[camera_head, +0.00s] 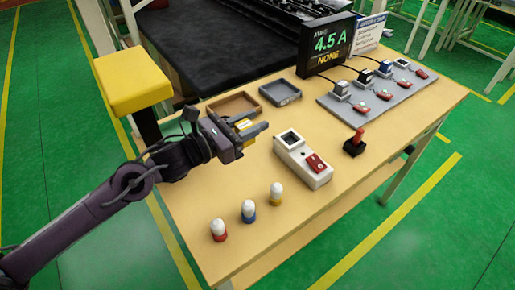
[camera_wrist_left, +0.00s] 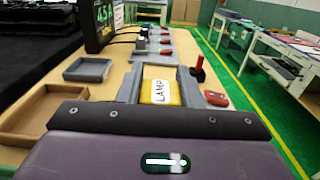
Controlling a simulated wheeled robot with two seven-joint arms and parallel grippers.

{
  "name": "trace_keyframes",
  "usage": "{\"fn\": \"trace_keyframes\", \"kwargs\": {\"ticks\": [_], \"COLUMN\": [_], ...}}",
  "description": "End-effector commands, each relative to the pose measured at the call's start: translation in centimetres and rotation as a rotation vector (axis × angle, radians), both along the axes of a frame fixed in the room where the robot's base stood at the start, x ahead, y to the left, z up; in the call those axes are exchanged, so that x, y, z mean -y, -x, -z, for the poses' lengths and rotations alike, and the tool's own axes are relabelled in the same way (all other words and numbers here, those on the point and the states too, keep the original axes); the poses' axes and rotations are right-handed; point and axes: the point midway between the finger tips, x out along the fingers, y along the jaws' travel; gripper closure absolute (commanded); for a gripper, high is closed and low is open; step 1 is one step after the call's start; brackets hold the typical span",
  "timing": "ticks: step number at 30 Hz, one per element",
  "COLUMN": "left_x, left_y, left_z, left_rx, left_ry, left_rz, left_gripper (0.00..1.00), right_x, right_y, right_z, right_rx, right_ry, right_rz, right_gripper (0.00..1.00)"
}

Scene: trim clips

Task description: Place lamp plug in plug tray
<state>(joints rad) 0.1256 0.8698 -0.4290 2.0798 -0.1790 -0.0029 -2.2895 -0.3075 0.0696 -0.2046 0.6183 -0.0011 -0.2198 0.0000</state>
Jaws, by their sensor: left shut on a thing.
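My left gripper (camera_head: 257,130) is shut on the lamp plug (camera_head: 243,125), a yellow and white block. In the left wrist view the lamp plug (camera_wrist_left: 160,92) shows its "LAMP" label between the two grey fingers. The gripper holds it above the table, near the brown and grey trays. A brown tray (camera_head: 252,109) and a smaller grey tray (camera_head: 281,101) sit empty behind the gripper; I cannot tell which one is the plug tray. The wrist view shows the grey tray (camera_wrist_left: 88,79) and brown tray (camera_wrist_left: 22,139) left of the gripper. My right gripper is not in view.
A white socket box (camera_head: 290,151) with a red switch stands right of the gripper, with a red-handled lever (camera_head: 355,145) beyond. Several plugs and red switches line a grey strip (camera_head: 343,108) near a display (camera_head: 326,45). Three bulbs (camera_head: 248,211) stand in front.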

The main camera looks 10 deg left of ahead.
Motion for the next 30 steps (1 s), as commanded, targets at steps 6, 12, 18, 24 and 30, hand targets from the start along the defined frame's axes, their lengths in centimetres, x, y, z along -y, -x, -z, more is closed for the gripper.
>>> {"fn": "trace_keyframes", "kwargs": {"ticks": [6,12,18,24,30], "left_x": [0.1,0.0,0.0,0.0,0.0], "left_y": [0.0,0.0,0.0,0.1,0.1], "left_z": [4.0,6.1,8.8,9.6,9.8], "left_rx": [-0.007,-0.003,-0.004,0.001,0.001], "left_ry": [0.003,0.001,0.002,0.000,-0.001], "left_rz": [0.008,0.006,0.005,0.006,0.007], "left_gripper": [0.91,0.91,0.91,0.91,0.91], "right_x": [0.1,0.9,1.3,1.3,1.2], "right_y": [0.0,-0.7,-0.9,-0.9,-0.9], "right_z": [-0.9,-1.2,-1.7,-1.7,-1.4], "right_rx": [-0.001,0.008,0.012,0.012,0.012], "right_ry": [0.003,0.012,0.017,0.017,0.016], "right_rz": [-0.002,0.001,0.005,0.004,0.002], "right_gripper": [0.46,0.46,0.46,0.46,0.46]}}
